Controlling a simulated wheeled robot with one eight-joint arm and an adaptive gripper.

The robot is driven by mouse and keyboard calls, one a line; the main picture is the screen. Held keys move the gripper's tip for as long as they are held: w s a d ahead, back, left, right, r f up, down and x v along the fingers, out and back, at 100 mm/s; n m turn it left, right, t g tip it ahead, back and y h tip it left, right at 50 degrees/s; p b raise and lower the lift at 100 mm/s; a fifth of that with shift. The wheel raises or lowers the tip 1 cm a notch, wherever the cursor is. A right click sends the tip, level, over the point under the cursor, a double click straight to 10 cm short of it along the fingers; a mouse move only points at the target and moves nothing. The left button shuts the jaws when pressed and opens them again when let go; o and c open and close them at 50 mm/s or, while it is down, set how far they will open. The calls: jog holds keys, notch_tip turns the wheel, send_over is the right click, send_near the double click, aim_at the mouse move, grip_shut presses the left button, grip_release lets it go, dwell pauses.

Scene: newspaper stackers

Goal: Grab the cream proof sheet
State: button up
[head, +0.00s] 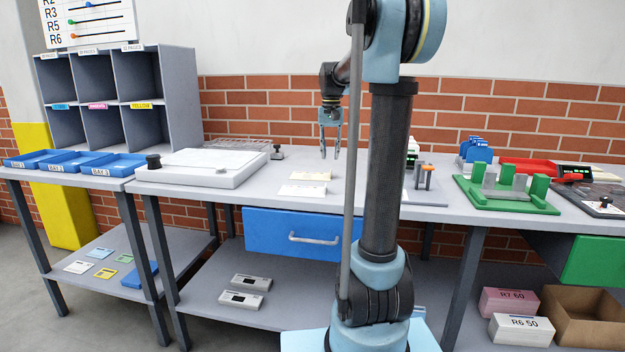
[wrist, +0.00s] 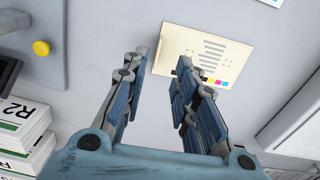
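The cream proof sheet (wrist: 181,48) lies flat on the grey bench, with printed lines and small colour patches near one corner. It also shows in the head view (head: 311,176), just left of and nearer than my gripper (head: 331,156). In the wrist view my gripper (wrist: 160,65) is open and empty, its two fingers apart. The right finger overlaps the sheet's lower edge in that picture and hides a little of it. The fingers appear above the bench; I cannot tell the exact height.
A paler sheet (head: 302,190) lies beside the cream one, towards the bench's front edge. A white board (head: 205,168) stands left. Paper stacks marked R2 (wrist: 22,130) and a grey device with a yellow knob (wrist: 41,48) stand close by. A green fixture (head: 507,195) is right.

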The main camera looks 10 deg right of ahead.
jog(key=shift+d+f, duration=0.15)
jog(key=shift+f, duration=3.2)
grip_shut()
